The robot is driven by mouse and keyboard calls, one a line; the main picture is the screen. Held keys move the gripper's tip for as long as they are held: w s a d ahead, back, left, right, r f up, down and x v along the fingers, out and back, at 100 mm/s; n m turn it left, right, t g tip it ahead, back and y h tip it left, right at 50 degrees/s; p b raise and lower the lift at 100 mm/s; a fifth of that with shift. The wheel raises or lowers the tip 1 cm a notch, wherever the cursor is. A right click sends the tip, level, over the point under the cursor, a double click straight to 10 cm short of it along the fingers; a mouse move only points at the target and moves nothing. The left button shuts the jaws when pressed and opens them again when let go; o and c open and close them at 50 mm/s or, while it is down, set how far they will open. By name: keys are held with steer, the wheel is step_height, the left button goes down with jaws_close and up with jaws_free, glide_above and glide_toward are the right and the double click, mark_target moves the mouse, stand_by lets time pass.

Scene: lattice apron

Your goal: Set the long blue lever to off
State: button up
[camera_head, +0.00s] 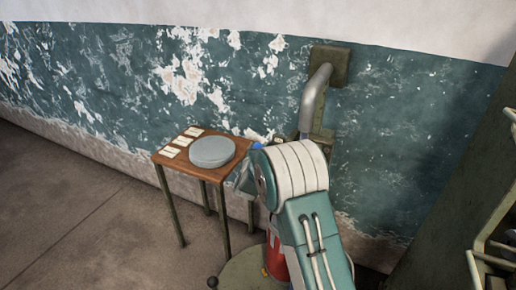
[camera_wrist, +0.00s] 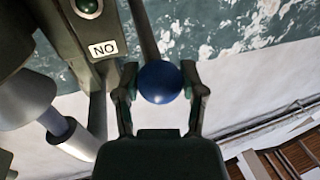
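The long lever shows in the wrist view as a dark bar (camera_wrist: 143,28) ending in a round blue knob (camera_wrist: 160,83). My gripper (camera_wrist: 160,72) has one finger on each side of the knob, and both fingertips appear to touch it. A white label (camera_wrist: 103,48) beside the lever reads "NO", which looks like "ON" upside down. A small blue spot, likely the knob (camera_head: 257,146), shows in the head view beside my arm. My arm hides most of the lever and its box there.
A small wooden table (camera_head: 228,156) with a round grey lid (camera_head: 212,152) and white cards (camera_head: 181,141) stands left of my arm. A grey pipe (camera_head: 314,95) runs down the wall. A green lamp (camera_wrist: 88,6) sits near the label. A green rack (camera_head: 492,245) stands at right.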

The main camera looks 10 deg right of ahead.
steer(key=shift+f, duration=0.15)
jaws_close()
steer(key=shift+s+a+f+t, duration=0.15)
steer(key=shift+f+t, duration=0.1)
steer(key=shift+f, duration=0.15)
steer(key=shift+s+a+f+t, duration=0.1)
steer(key=shift+f+t, duration=0.15)
steer(key=shift+f, duration=0.15)
step_height(320, 180, down, 10)
steer(key=n+t+h, duration=0.1)
steer(key=n+t, duration=0.1)
steer(key=t, duration=0.2)
steer(key=shift+w+d+r, duration=0.15)
steer(key=shift+w+d, duration=0.05)
steer(key=shift+w, duration=0.1)
steer(key=o, duration=1.1)
jaws_free()
steer(key=shift+o, duration=0.5)
steer(key=shift+a, duration=0.1)
